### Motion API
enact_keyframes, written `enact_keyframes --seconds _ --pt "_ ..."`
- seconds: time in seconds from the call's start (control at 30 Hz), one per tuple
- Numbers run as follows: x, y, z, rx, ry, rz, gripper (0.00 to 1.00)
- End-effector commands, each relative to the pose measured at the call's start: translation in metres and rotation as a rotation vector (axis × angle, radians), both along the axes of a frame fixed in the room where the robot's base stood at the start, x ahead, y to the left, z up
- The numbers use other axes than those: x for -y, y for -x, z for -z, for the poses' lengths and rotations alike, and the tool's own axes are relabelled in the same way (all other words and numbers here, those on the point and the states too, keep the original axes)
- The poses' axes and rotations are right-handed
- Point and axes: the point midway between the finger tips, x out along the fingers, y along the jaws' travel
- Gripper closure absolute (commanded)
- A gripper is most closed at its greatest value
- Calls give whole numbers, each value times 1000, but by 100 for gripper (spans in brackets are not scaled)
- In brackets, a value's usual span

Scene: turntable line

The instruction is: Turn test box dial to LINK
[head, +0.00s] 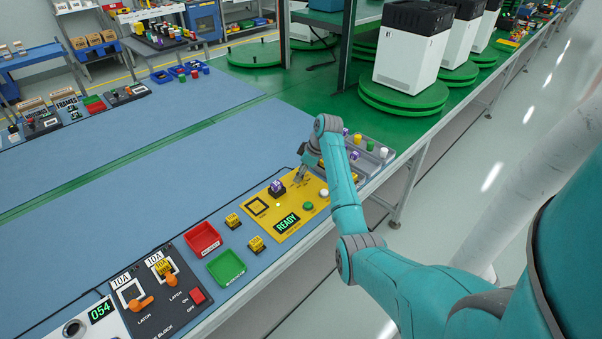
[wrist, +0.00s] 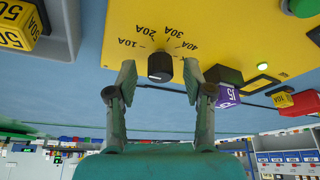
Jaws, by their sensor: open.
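The yellow test box (head: 262,215) lies on the blue bench in the head view, with a green READY display (head: 287,223). In the wrist view its yellow panel (wrist: 245,30) appears upside down. A black dial (wrist: 160,67) sits there, with 10A, 20A, 30A and 40A marks fanned around it. A pale mark shows on its lower part; I cannot tell the setting. No LINK mark is readable. My gripper (wrist: 160,76) is open, one finger on each side of the dial, with no clear contact. In the head view my gripper (head: 301,174) is over the box's far end; the arm hides the dial.
A purple block (head: 277,186) stands in a black holder on the box and also shows right of my fingers in the wrist view (wrist: 227,97). Yellow blocks (head: 256,244), a red bin (head: 202,238) and a green bin (head: 226,267) lie nearby. A grey tray (head: 372,160) is beyond the gripper.

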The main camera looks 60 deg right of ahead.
Motion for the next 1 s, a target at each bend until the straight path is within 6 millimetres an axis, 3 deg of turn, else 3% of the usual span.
enact_keyframes --seconds 0.27,0.47,1.0 --pt "0 0 1 0 0 0 48" --pt "0 0 1 0 -1 0 98" --pt "-2 0 2 -2 -1 110 100"
